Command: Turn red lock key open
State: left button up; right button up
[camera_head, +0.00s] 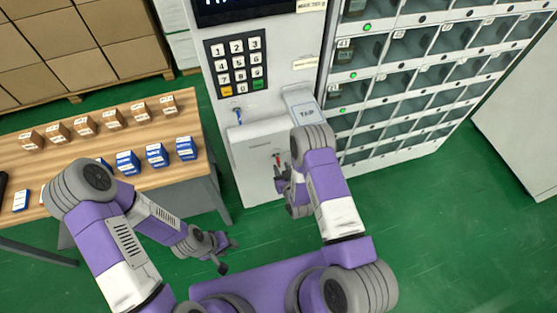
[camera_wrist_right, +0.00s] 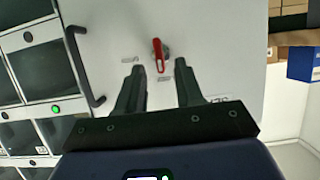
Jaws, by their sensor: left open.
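The red lock key (camera_head: 277,159) is on the white lower front panel (camera_head: 256,150) of the vending machine. In the right wrist view the red key (camera_wrist_right: 157,55) stands out from a round grey lock, with small labels around it. My right gripper (camera_wrist_right: 160,67) is open, its two fingers apart on either side of the key's line, tips just short of it; contact cannot be told. In the head view my right gripper (camera_head: 281,181) is near the key, partly hidden by my arm. My left gripper (camera_head: 230,255) is open and empty, low over the green floor.
A keypad (camera_head: 237,66) and a blue key (camera_head: 238,115) are above the panel. A TAP reader (camera_head: 305,112) juts out at its right. A black handle (camera_wrist_right: 82,65) is beside the lock. Shelved compartments (camera_head: 408,85) are right; a wooden table (camera_head: 70,158) with several boxes is left.

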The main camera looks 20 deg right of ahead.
aim_at(278, 162)
jog(key=shift+x, duration=2.7)
jog(key=shift+c, duration=0.3)
grip_shut()
